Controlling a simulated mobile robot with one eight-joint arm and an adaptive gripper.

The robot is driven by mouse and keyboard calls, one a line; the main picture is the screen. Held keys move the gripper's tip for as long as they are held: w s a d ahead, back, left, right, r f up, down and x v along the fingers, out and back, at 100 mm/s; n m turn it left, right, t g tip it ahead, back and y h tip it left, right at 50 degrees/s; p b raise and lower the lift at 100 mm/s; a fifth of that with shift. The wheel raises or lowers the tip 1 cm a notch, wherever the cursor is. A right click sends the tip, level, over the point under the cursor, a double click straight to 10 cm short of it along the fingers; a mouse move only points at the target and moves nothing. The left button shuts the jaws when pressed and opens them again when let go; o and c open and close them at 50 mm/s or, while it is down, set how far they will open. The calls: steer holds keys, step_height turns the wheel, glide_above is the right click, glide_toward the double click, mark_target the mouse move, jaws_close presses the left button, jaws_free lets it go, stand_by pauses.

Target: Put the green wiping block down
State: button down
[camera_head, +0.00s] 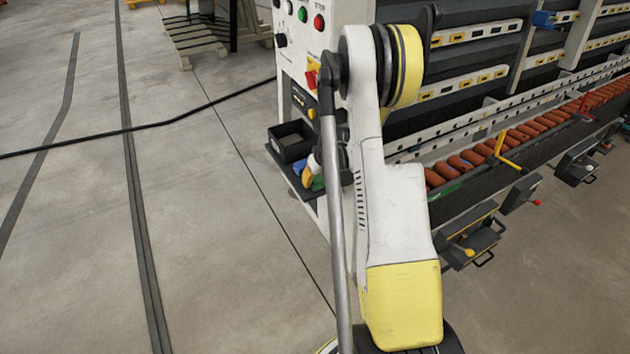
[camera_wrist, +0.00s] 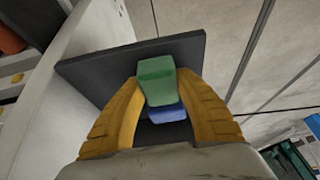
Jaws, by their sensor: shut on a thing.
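The green wiping block (camera_wrist: 157,80) is between the two yellow fingers of my gripper (camera_wrist: 160,76) in the wrist view. My gripper is shut on it. A dark flat shelf (camera_wrist: 85,72) on the side of the white machine lies behind the block. I cannot tell whether the block touches the shelf. A blue piece (camera_wrist: 168,112) shows just under the green block, between the fingers. In the head view the shelf (camera_head: 283,172) is low on the machine's left side, and the gripper there is small and partly hidden by my arm.
A black open bin (camera_head: 291,141) stands on the shelf by the machine's control panel (camera_head: 303,30). The machine's conveyor of orange rollers (camera_head: 490,150) runs to the right. A black cable (camera_head: 150,125) crosses the floor. The floor at left is mostly clear.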

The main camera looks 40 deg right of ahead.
steer(key=shift+f, duration=0.1)
steer(key=c, duration=0.9)
jaws_free()
steer(key=shift+c, duration=0.2)
